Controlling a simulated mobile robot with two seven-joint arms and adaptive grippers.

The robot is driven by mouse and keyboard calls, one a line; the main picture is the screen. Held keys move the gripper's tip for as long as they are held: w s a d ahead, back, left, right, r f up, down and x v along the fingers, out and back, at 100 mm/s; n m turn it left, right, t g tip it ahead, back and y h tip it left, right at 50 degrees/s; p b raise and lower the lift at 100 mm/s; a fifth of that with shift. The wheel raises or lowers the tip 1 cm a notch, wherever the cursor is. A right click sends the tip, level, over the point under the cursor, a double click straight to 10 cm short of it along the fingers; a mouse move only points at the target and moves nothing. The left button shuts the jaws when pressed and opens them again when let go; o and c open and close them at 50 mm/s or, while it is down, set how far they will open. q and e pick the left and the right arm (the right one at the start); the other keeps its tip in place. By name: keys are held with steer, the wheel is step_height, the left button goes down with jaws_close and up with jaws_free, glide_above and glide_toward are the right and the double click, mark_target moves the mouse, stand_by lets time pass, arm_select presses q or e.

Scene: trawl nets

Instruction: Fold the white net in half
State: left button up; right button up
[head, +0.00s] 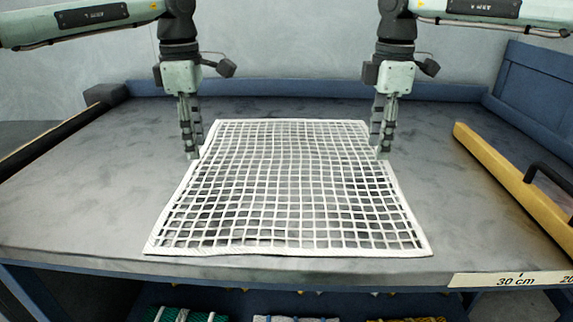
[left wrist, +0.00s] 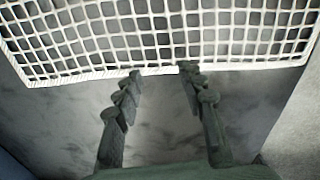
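The white net (head: 285,185) lies flat and spread out on the grey table top, a rectangular mesh with a thicker white border. My left gripper (head: 193,157) points down at the net's left edge, toward its far part. In the left wrist view its two fingers (left wrist: 161,70) are apart with nothing between them, and the net's border (left wrist: 90,78) runs by the tips. My right gripper (head: 381,156) points down by the net's right edge, also toward its far part. Its fingers look apart and empty. Whether either gripper touches the net is unclear.
The grey table top (head: 85,210) is clear on both sides of the net. A yellow bar (head: 505,180) with a black handle lies at the right. A blue raised rim (head: 290,88) runs along the back. Bundled nets (head: 185,315) sit below the front edge.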

mark_target(199, 167)
arm_select(q)
steer(key=shift+f, duration=1.4)
arm_select(e)
steer(key=shift+f, duration=1.45)
arm_select(q)
steer(key=shift+f, duration=0.15)
arm_select(e)
steer(key=shift+f, duration=0.15)
arm_select(q)
steer(key=shift+f, duration=0.15)
jaws_close()
arm_select(e)
steer(key=shift+f, duration=0.1)
jaws_close()
